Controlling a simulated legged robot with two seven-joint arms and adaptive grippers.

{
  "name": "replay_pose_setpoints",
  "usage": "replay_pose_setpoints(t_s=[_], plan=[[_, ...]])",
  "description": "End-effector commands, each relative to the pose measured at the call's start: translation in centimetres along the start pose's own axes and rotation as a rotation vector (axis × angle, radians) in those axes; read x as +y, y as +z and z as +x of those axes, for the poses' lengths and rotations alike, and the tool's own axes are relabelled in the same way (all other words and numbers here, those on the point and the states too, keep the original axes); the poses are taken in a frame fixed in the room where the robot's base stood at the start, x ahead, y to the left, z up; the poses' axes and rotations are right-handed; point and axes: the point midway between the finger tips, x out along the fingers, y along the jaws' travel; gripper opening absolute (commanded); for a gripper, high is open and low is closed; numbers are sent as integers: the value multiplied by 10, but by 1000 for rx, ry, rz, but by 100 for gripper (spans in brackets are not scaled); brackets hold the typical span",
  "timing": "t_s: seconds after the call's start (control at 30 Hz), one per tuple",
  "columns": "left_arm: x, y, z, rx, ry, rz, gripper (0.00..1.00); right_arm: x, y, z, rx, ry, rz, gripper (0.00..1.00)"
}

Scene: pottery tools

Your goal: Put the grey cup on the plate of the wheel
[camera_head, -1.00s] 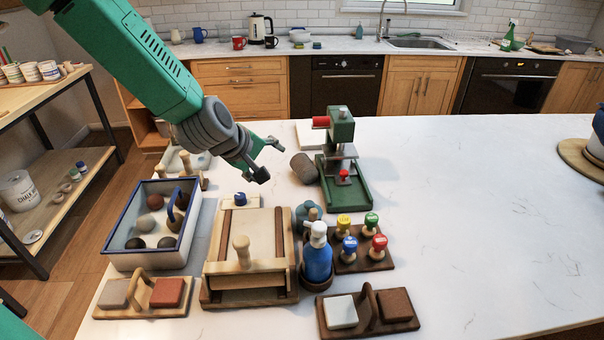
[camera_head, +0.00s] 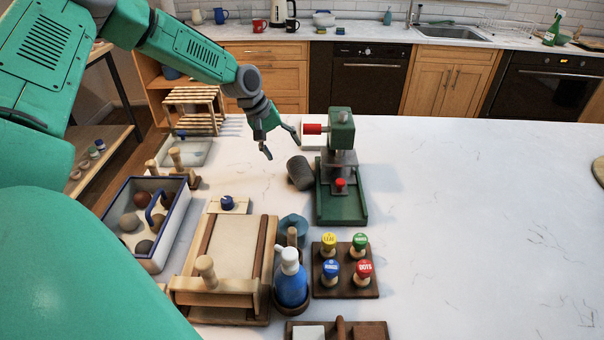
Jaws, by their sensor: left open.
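The grey cup (camera_head: 300,173) is a dark grey cylinder that looks tipped on its side on the white table. It lies just left of the green press, close to its base; I cannot tell if they touch. My left gripper (camera_head: 282,146) is open and empty, just above and behind the cup in the picture, its fingers spread and pointing down toward it. No wheel plate can be clearly made out; only a sliver of a brown round thing (camera_head: 599,171) shows at the right edge. My right gripper is not in view.
The green press (camera_head: 342,205) with a red handle stands right of the cup. In front are a wooden slab roller (camera_head: 235,255), a blue bottle (camera_head: 291,283) and a stamp rack (camera_head: 345,284). A blue-rimmed tray (camera_head: 177,228) is at left.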

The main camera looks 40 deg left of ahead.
Motion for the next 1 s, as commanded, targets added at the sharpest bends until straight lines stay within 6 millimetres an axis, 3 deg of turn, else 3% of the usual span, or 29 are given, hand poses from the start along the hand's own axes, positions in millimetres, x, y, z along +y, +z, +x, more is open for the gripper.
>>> replay_pose_setpoints(t_s=[0.1,0.4,0.73,1.0], plan=[[2,3,18,0,-5,2,63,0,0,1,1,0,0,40],[2,4,34,1,-1,2,63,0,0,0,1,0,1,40],[0,0,74,0,-1,1,63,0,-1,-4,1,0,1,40],[3,1,82,3,0,2,63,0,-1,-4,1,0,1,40]])
